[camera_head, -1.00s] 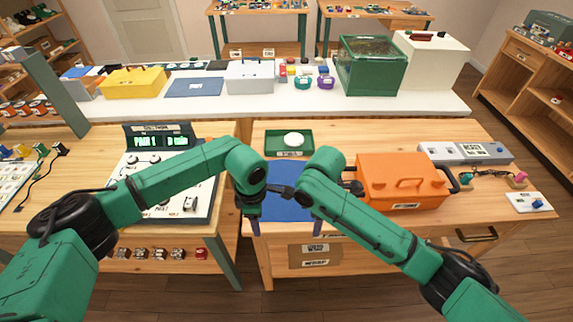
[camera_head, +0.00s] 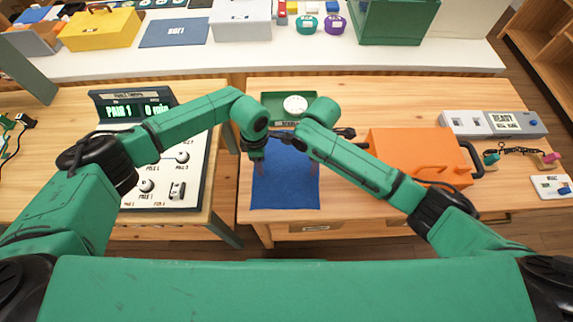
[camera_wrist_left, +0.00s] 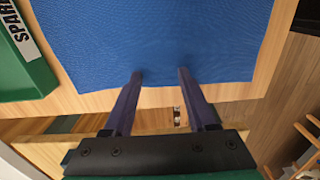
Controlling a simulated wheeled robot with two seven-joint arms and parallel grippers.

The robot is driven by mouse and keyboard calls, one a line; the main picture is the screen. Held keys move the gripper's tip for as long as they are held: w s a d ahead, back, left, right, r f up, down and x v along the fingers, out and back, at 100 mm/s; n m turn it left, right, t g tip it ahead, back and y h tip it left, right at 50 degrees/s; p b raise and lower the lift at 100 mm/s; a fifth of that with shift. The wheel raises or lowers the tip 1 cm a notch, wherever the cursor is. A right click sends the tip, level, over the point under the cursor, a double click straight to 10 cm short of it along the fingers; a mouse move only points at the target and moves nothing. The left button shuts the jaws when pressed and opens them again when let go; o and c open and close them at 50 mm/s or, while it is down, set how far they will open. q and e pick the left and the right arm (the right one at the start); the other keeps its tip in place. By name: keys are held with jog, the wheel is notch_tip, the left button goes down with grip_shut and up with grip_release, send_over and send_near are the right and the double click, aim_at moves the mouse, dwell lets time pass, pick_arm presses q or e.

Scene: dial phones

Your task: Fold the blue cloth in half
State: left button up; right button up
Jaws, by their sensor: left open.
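The blue cloth (camera_head: 286,194) lies flat and unfolded on the wooden table, between the two forearms. My left gripper (camera_head: 258,170) hangs over its left side in the head view. In the left wrist view, the left gripper's fingers (camera_wrist_left: 160,73) are apart and empty, with their tips overlapping one edge of the cloth (camera_wrist_left: 150,35). I cannot tell whether they touch it. My right gripper (camera_head: 315,168) points down over the cloth's right side, largely hidden by its arm, and its jaw opening cannot be made out.
A green tray (camera_head: 268,101) with a round white item stands behind the cloth. An orange toolbox (camera_head: 415,158) stands to the right, close to my right arm. A control panel (camera_head: 185,190) lies on the left table, partly under my left arm. A gap separates the two tables.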

pick_arm(q)
jog(key=shift+w+f, duration=0.2)
jog(key=shift+f, duration=0.15)
pick_arm(e)
jog(key=shift+w+f, duration=0.2)
jog(key=shift+f, duration=0.1)
pick_arm(q)
jog(key=shift+s+r, duration=0.1)
pick_arm(e)
jog(key=shift+s, duration=0.1)
pick_arm(q)
jog(key=shift+s, duration=0.15)
pick_arm(e)
jog(key=shift+s, duration=0.15)
pick_arm(q)
jog(key=shift+f+b, duration=0.35)
jog(key=shift+b, duration=0.1)
pick_arm(e)
jog(key=shift+f, duration=0.25)
pick_arm(q)
jog(key=shift+r, duration=0.2)
jog(key=shift+c, duration=1.4)
pick_arm(e)
jog(key=shift+r, duration=0.15)
jog(key=shift+c, duration=1.4)
pick_arm(q)
grip_shut()
pick_arm(e)
grip_shut()
